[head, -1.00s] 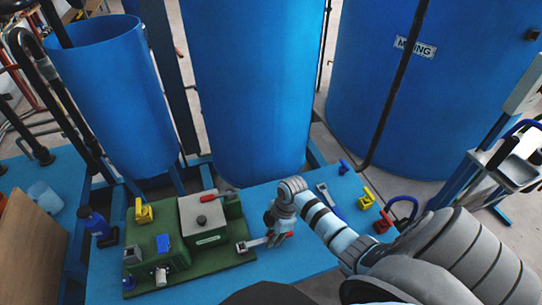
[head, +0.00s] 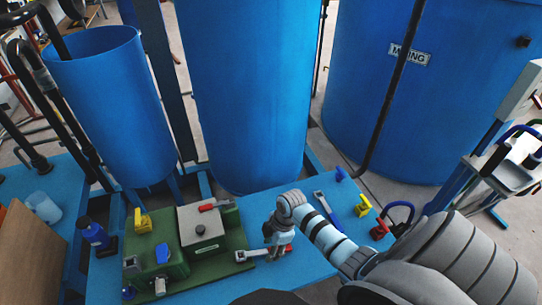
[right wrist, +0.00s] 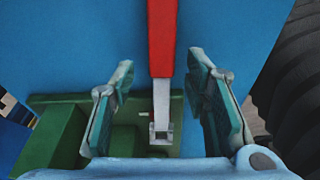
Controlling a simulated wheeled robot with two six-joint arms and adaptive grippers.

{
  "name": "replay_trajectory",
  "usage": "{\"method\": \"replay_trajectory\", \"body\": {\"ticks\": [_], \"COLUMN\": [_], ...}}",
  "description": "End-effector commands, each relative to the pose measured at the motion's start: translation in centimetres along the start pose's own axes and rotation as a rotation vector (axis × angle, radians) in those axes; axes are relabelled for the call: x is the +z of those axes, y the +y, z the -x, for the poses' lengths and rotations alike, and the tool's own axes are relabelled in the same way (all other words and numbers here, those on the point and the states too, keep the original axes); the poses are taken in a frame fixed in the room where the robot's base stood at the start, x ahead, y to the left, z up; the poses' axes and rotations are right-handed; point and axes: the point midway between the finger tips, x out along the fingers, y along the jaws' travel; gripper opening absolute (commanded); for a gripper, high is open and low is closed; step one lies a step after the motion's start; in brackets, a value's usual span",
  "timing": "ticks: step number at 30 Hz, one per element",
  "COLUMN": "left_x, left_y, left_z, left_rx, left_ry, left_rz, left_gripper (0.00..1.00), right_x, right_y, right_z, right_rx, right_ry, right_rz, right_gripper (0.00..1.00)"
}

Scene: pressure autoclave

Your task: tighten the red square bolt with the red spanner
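The red spanner lies on the blue table beside the green machine base. Its pale metal head (head: 243,256) is at the base's right edge, and it also shows in the right wrist view (right wrist: 161,132) below the red handle (right wrist: 162,40). My right gripper (head: 278,254) is over the handle and hides part of it. In the right wrist view my right gripper (right wrist: 158,80) is open, with a finger on each side of the spanner and gaps to both. The red square bolt is not clearly visible; I cannot tell whether the head is around it. My left gripper is out of view.
A grey box (head: 204,232) with a red lever stands on the green base (head: 225,266). A blue-handled spanner (head: 327,204) lies right of my gripper. Large blue tanks (head: 245,100) stand behind the table.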

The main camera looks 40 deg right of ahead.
Motion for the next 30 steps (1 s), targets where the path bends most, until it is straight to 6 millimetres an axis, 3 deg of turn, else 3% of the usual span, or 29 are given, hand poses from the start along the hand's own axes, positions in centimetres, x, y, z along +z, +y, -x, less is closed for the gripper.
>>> {"method": "replay_trajectory", "body": {"ticks": [8,11,18,21,30], "left_x": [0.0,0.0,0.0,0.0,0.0], "left_y": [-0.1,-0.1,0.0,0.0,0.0], "left_z": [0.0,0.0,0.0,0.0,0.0], "left_rx": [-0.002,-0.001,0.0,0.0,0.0], "left_ry": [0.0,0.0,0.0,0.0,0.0], "left_rz": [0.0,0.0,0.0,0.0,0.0], "left_gripper": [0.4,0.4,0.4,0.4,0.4], "right_x": [0.1,0.1,0.1,0.1,0.0], "right_y": [0.1,0.1,0.1,0.1,0.0], "right_z": [0.6,2.3,9.0,10.9,12.1], "right_rx": [0.001,0.003,0.004,0.003,0.0], "right_ry": [-0.001,-0.001,-0.003,-0.002,0.0], "right_rz": [-0.001,0.002,0.003,0.002,0.0], "right_gripper": [0.42,0.42,0.42,0.42,0.42]}}
